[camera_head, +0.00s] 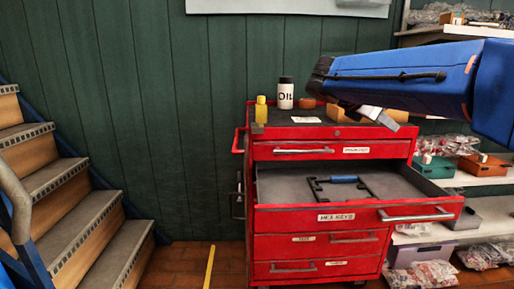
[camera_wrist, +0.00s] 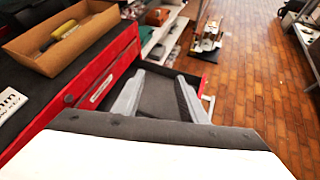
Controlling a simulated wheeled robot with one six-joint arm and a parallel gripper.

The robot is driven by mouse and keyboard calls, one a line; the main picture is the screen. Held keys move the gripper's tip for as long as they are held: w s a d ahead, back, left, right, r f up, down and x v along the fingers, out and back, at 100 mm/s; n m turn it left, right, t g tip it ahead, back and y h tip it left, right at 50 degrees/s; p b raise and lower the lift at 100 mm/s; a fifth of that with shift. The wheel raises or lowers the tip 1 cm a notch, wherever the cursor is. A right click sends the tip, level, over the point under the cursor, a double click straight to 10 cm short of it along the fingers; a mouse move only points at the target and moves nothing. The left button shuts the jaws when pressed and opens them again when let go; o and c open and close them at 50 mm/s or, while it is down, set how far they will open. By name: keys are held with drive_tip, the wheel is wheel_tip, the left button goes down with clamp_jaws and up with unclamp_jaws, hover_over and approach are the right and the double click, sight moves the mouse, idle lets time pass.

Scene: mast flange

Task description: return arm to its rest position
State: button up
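My arm is blue and reaches in from the right in the head view, above the red tool cabinet (camera_head: 318,222). My gripper (camera_head: 380,119) hangs below the arm's end, in front of the cabinet top. In the wrist view my gripper (camera_wrist: 158,80) shows two grey fingers set apart, with nothing seen between them. Below them is the open drawer (camera_wrist: 158,98). In the head view this drawer (camera_head: 285,186), labelled for hex keys, is pulled out and holds a black frame with a blue piece (camera_head: 343,179).
The cabinet top carries an oil bottle (camera_head: 286,94), a yellow bottle (camera_head: 261,111) and a cardboard tray (camera_wrist: 62,40). Stairs (camera_head: 75,205) stand at the left. Shelves (camera_head: 490,181) with bagged goods are at the right.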

drive_tip(key=s+a+f+m+y, duration=0.3)
drive_tip(key=s+f+m+y, duration=0.2)
drive_tip(key=s+f+m, duration=0.5)
drive_tip(key=s+a+f+m+y, duration=0.4)
drive_tip(key=s+f+m, duration=0.7)
drive_tip(key=s+f, duration=0.9)
drive_tip(key=shift+s+a+y, duration=0.2)
drive_tip(key=shift+s+y, duration=0.9)
drive_tip(key=shift+s, duration=0.15)
drive_tip(key=shift+r, duration=0.1)
